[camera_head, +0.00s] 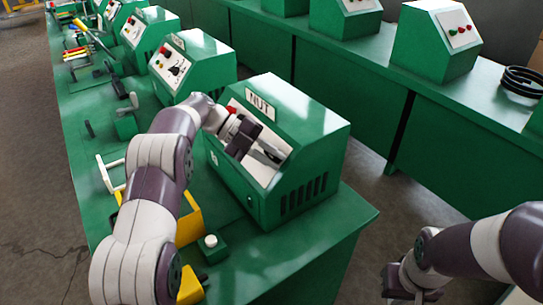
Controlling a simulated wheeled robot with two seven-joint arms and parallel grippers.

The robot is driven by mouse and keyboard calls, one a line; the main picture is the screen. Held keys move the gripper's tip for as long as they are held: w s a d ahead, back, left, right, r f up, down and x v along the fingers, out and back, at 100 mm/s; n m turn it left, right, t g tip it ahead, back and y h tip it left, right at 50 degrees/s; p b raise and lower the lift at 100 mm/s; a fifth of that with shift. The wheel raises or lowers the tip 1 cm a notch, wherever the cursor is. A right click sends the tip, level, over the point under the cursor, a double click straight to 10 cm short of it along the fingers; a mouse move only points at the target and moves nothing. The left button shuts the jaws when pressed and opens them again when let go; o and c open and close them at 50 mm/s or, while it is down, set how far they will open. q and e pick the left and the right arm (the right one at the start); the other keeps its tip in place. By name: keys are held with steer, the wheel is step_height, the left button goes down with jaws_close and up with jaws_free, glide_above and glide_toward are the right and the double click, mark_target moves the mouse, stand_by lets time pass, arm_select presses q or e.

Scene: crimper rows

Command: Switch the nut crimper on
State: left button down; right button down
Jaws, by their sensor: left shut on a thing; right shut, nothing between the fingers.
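The nut crimper is a green box (310,125) with a "NUT" label (261,105) on top and a sloped white front panel (265,174). It stands at the near end of the green bench. A red button or lamp (232,110) shows at the panel's upper left. My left gripper (271,154) is at this panel, its fingers shut on a control there. The fingers and hand cover that control, so its shape and position cannot be told. My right gripper (394,281) is shut and empty at the lower right, away from the bench.
Similar green machines (195,65) continue along the bench (312,262). A small green box with a white button (211,241) and yellow parts (189,222) lie near my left arm. A second bench (440,140) with machines and a black coil (522,80) stands behind, across an aisle.

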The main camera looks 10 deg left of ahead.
arm_select(q)
steer(key=c, duration=1.1)
jaws_free()
steer(key=shift+f, duration=0.1)
steer(key=p+v, duration=0.1)
steer(key=v, duration=1.1)
steer(key=shift+w+a+r, duration=0.1)
steer(key=shift+a+r, duration=0.1)
steer(key=shift+r, duration=0.1)
steer(key=shift+f, duration=0.1)
